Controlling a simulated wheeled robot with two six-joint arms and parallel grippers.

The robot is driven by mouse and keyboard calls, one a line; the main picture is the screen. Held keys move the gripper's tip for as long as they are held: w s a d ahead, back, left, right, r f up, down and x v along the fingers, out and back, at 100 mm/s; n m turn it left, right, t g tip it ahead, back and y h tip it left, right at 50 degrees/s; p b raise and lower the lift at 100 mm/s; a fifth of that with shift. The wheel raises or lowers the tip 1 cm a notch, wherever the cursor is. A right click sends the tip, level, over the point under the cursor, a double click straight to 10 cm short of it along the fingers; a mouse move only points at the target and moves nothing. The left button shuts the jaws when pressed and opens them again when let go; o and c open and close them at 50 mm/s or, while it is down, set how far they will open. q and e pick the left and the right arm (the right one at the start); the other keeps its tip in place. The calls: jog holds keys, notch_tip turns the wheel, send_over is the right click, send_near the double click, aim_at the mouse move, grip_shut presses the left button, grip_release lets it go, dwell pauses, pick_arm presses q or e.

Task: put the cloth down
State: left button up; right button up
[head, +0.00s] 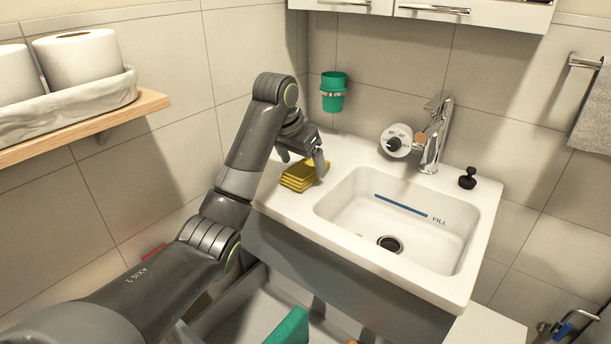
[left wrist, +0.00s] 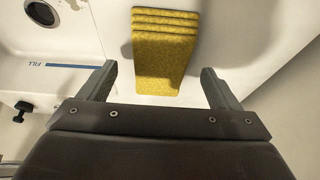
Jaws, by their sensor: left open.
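A yellow folded cloth (head: 299,177) lies on the white counter to the left of the sink basin, its folds stacked in layers. It also shows in the left wrist view (left wrist: 163,50), flat on the white surface between the two fingers. My left gripper (head: 301,166) is over the counter just above and behind the cloth. Its fingers are spread wide; in the left wrist view the open jaws (left wrist: 158,82) have a gap on both sides of the cloth and hold nothing. My right gripper is not in these views.
The white sink basin (head: 365,225) has a chrome tap (head: 436,140) at the back and a black stopper (head: 467,178) on its right rim. A green cup (head: 333,92) hangs on the wall behind my left gripper. A shelf (head: 80,133) with paper rolls is at left.

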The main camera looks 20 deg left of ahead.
pick_arm(q)
jog(key=shift+x, duration=1.05)
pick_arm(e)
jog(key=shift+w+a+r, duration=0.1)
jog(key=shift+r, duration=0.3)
pick_arm(q)
jog(key=c, duration=1.2)
jog(key=shift+o, duration=0.2)
jog(key=shift+r, duration=0.1)
